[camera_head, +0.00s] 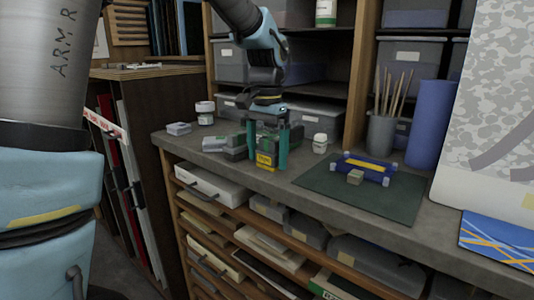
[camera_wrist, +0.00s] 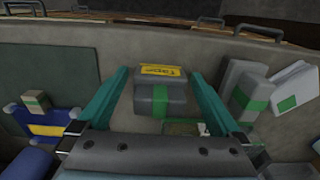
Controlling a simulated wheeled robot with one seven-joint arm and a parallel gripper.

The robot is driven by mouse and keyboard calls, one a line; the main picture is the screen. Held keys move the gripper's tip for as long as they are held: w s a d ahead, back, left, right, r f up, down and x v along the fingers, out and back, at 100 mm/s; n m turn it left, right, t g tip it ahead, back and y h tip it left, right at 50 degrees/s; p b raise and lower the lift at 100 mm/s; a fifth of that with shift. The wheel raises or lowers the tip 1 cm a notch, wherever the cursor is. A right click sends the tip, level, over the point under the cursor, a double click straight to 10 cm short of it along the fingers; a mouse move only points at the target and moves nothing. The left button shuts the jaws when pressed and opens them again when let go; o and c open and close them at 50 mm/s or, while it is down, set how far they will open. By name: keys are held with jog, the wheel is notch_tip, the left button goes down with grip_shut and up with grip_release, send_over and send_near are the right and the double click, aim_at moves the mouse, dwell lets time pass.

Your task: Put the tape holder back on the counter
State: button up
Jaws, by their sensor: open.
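The tape holder (camera_head: 265,161) appears to be the dark grey block with a yellow label near the counter's front edge. In the wrist view the grey holder (camera_wrist: 160,98), with a green band and a yellow lettered label, lies between my fingers. It appears to rest on the grey counter (camera_head: 225,170). My gripper (camera_head: 268,150) points down over it with one finger on each side. In the wrist view my gripper (camera_wrist: 161,76) is open, with gaps visible between the fingers and the holder. The holder's back is partly hidden in the head view.
Grey blocks with green bands (camera_wrist: 245,90) lie close beside one finger. A white jar (camera_head: 320,143), brush pot (camera_head: 381,135) and blue roll (camera_head: 430,125) stand behind. Shelves rise at the back.

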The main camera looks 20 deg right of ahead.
aim_at(267, 140)
notch_tip(267, 140, up, 12)
jog(key=shift+r+b, duration=0.15)
jog(key=shift+b, duration=0.15)
jog(key=w+a+f+n, duration=0.3)
jog(key=a+f+n, duration=0.3)
jog(key=a+f, duration=0.95)
jog(key=s+a+f+n, duration=0.2)
jog(key=s+a+f, duration=0.1)
jog(key=a, duration=0.4)
jog(key=s+a+f+n+t, duration=0.1)
jog(key=s+a+f+n, duration=0.2)
jog(key=a, duration=0.4)
jog(key=shift+s+a+f+t, duration=0.15)
jog(key=shift+s+f+t, duration=0.2)
jog(key=shift+f, duration=0.2)
jog(key=shift+r+p, duration=0.55)
